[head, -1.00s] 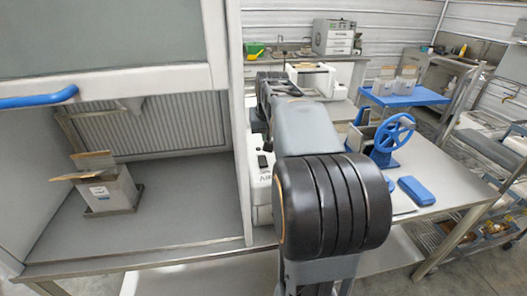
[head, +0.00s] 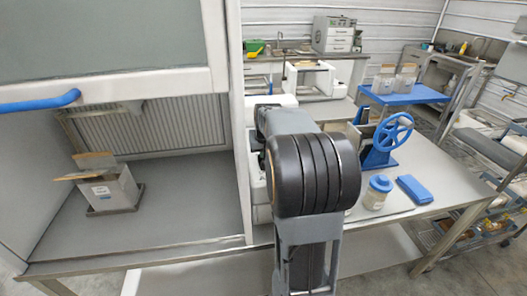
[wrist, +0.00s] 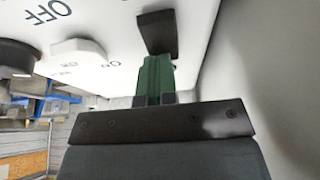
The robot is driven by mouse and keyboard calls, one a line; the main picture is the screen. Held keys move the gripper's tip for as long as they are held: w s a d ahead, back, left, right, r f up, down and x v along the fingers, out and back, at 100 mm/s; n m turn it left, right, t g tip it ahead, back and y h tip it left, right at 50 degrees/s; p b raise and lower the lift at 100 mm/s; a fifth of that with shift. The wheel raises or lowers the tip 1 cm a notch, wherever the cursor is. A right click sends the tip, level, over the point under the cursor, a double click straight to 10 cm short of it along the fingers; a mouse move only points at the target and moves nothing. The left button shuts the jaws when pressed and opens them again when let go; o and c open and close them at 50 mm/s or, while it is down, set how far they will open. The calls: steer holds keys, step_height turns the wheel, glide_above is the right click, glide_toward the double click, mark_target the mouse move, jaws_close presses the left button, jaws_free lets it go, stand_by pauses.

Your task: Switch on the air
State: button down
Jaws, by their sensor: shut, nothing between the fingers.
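A white control box (head: 259,192) stands against the right side of the hood, mostly hidden behind my arm in the head view. In the wrist view its white panel (wrist: 95,22) carries printed OFF and ON marks, a white knob (wrist: 75,52), a dark knob (wrist: 15,55) and a black switch lever (wrist: 157,32). My gripper (wrist: 155,62) is shut and empty, its green fingers close together just at the lever. I cannot tell whether they touch it. The head view hides my gripper behind the arm.
A hood (head: 232,150) with a blue handle (head: 40,100) holds a bin (head: 106,190) with open flaps. Right of my arm, the bench has a blue hand-wheel device (head: 388,138), a blue-lidded jar (head: 377,192) and a blue case (head: 414,190).

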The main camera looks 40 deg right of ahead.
steer(key=shift+w+g+p, duration=0.1)
steer(key=shift+g+p, duration=0.3)
steer(key=shift+p, duration=0.55)
steer(key=shift+w+d+f+y, duration=0.1)
steer(key=shift+w+f+y, duration=0.05)
steer(key=shift+f+y, duration=0.2)
steer(key=shift+f+b, duration=0.1)
steer(key=shift+b, duration=0.2)
steer(key=shift+s+a+r, duration=0.2)
steer(key=shift+s+a, duration=0.15)
steer(key=shift+s, duration=0.4)
